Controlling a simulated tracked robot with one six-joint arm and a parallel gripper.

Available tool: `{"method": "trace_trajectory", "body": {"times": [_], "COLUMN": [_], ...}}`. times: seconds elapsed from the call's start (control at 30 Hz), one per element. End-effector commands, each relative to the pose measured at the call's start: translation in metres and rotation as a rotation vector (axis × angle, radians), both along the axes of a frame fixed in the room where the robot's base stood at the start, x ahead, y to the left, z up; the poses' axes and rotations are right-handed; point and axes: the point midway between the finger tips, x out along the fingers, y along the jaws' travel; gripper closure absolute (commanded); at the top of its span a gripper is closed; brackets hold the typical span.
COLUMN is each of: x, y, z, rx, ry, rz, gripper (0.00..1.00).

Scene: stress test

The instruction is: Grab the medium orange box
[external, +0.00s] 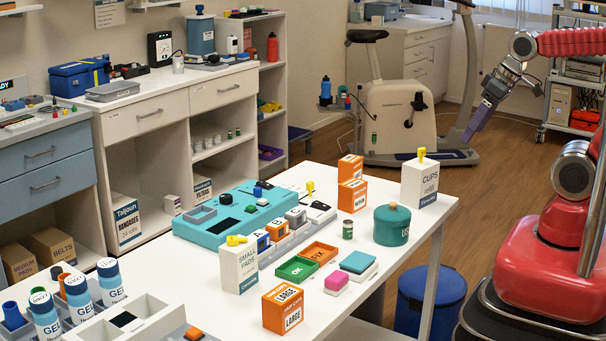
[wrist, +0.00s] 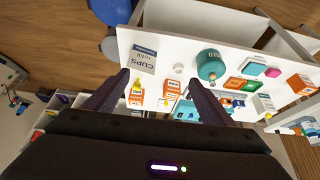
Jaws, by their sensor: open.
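Two orange-and-white boxes stand close together at the table's back edge in the external view, a front one (external: 352,196) and one showing above and behind it (external: 350,168). Their small labels are hard to read, so I cannot tell surely which is medium. A bigger orange box (external: 283,307) marked LARGE stands at the front. In the wrist view, orange boxes (wrist: 172,88) show beyond and between my fingers. My gripper (external: 471,136) is raised in the air right of the table, apart from everything. In the wrist view my gripper (wrist: 159,77) is open and empty.
A white CUPS box (external: 420,182) with a yellow piece on top stands at the table's right end. A teal pot (external: 392,225) and a small green can (external: 347,229) are near the orange boxes. A blue bin (external: 430,300) stands on the floor. An exercise bike (external: 400,115) is behind.

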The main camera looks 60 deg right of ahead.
Motion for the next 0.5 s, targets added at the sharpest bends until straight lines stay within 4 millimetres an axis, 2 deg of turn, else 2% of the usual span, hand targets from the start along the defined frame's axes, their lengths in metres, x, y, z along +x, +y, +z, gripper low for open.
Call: {"method": "trace_trajectory", "body": {"times": [0.2, 0.5], "x": [0.015, 0.057], "y": [0.006, 0.016], "z": [-0.02, -0.029], "rx": [-0.002, -0.005], "ry": [0.094, 0.187], "rz": [0.018, 0.042], "gripper": [0.23, 0.23]}}
